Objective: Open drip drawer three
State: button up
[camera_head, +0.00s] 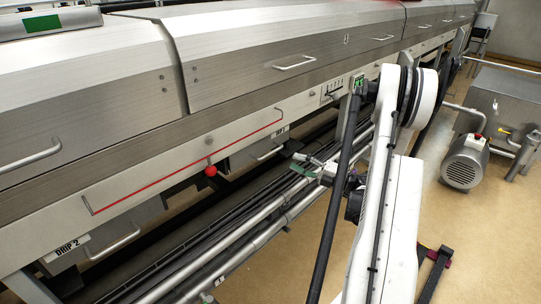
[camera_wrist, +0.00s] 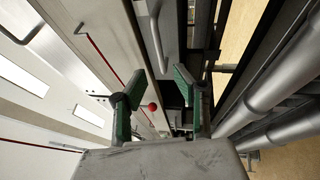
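Under the hood in the head view, a grey drawer front with a bar handle (camera_head: 270,154) sits right of the red ball. The small label above it is too small to read, so I cannot confirm that it is drip drawer three. A drawer labelled DRIP 2 (camera_head: 68,247) is at lower left, with its own handle (camera_head: 122,240). My gripper (camera_head: 300,165) is right of the unlabelled-looking drawer, apart from its handle. In the wrist view my gripper (camera_wrist: 160,76) is open and empty, its green-padded fingers spread. A drawer handle (camera_wrist: 157,42) shows beyond the fingertips.
A red ball knob (camera_head: 210,171) hangs below the red-lined rail; it also shows near the left finger in the wrist view (camera_wrist: 153,107). Long pipes (camera_head: 240,238) run beside my gripper. A motor (camera_head: 465,162) stands on the open floor at right.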

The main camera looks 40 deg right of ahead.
aim_at(272, 152)
jog(key=b+x, duration=0.1)
jog(key=x, duration=0.9)
jog(key=shift+b, duration=0.3)
jog(key=shift+r, duration=0.1)
jog(key=shift+c, duration=0.2)
jog(key=shift+s, duration=0.1)
grip_shut()
